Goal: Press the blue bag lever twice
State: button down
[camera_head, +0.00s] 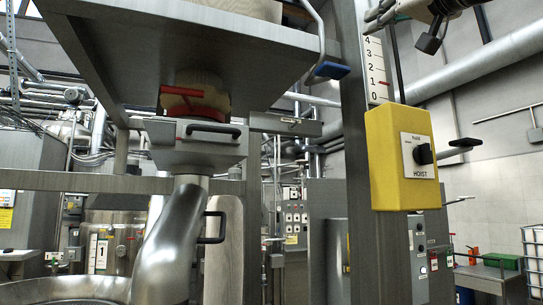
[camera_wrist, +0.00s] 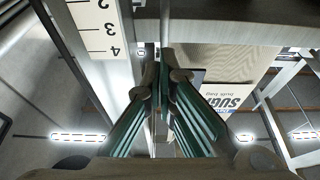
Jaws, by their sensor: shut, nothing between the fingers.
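The blue lever pad (camera_head: 331,70) sits at the lower end of a bent metal rod, beside the right edge of the raised steel platform. My gripper (camera_head: 376,18) is at the top right of the head view, above and right of the blue pad and apart from it. In the wrist view my gripper (camera_wrist: 163,55) has its fingers brought together, with nothing visible between them. I cannot make out the blue pad in the wrist view.
A steel post with a number scale (camera_head: 375,70) stands right of the lever; the scale also shows in the wrist view (camera_wrist: 98,28). A yellow hoist box (camera_head: 385,150) is below. A printed bag (camera_wrist: 230,92) lies right of my fingers in the wrist view.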

jog(key=shift+w, duration=0.15)
notch_tip(320, 180, up, 4)
jog(key=f+p, duration=0.1)
jog(key=p, duration=0.4)
send_over(341, 68)
jog(key=s, duration=0.2)
jog(key=shift+w+d+f+b, duration=0.1)
jog(key=shift+f+b, duration=0.1)
jog(key=shift+f, duration=0.4)
jog(key=shift+d+f+b, duration=0.15)
jog(key=shift+f+b, duration=0.05)
jog(key=shift+f, duration=0.45)
jog(key=shift+w+d+f+b, duration=0.1)
jog(key=shift+f+b, duration=0.1)
jog(key=shift+f, duration=0.4)
jog(key=f+b, duration=0.1)
jog(key=b, duration=0.4)
jog(key=f+t+b, duration=0.1)
jog(key=b, duration=0.4)
jog(key=f+t+b, duration=0.1)
jog(key=b, duration=0.3)
jog(key=shift+w+f+y+b, duration=0.25)
jog(key=shift+f+y+b, duration=0.05)
jog(key=shift+f+b, duration=0.1)
jog(key=shift+a, duration=0.1)
